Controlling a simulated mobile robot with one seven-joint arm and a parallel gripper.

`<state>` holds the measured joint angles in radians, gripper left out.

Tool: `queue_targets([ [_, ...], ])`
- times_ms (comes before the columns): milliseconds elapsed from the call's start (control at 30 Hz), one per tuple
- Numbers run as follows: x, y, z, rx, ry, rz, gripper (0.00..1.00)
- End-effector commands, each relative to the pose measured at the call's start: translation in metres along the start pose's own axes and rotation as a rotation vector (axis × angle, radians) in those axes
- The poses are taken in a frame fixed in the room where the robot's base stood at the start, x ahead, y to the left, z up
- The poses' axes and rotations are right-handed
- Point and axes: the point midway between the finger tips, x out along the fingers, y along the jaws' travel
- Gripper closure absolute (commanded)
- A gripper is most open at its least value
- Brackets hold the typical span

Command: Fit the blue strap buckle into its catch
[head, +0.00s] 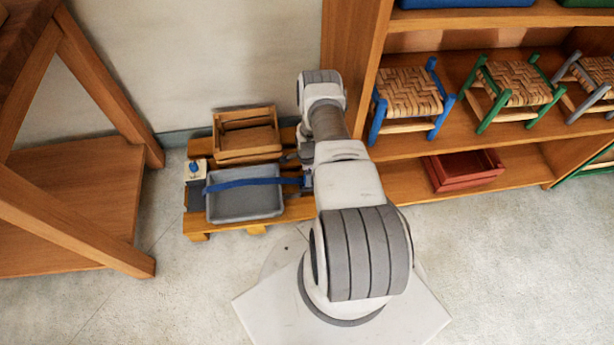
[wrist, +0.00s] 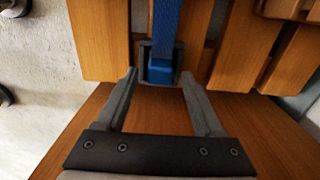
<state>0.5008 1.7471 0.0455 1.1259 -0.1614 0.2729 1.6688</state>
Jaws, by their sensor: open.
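The blue strap (head: 245,183) runs across the top of a grey crate (head: 244,206) toward my arm. In the wrist view the strap (wrist: 166,25) comes down from the top edge to the blue buckle (wrist: 159,71). The buckle lies within the dark frame of the catch (wrist: 145,54), with dark walls at both sides of it. How deep it sits I cannot tell. My gripper (wrist: 159,80) is open, its fingertips apart on either side of the catch and not closed on the buckle. In the head view my arm mostly hides the gripper and catch.
The crate stands on a wooden pallet (head: 196,222) beside a wooden crate (head: 247,153). A small box with a blue knob (head: 195,170) is at the pallet's left. Shelves with stools (head: 410,92) and a red crate (head: 464,170) stand right. The floor in front is clear.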

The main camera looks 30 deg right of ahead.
Motion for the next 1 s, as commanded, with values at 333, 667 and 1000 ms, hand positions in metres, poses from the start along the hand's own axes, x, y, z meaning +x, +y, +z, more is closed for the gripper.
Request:
queue_targets([
  [333, -0.084, -0.001, 0.0, 0.0, 0.001, -0.002, 0.31],
  [667, -0.118, -0.007, 0.002, -0.02, 0.001, -0.008, 0.31],
  [1000, -0.264, -0.063, 0.038, -0.308, 0.013, -0.083, 0.31],
])
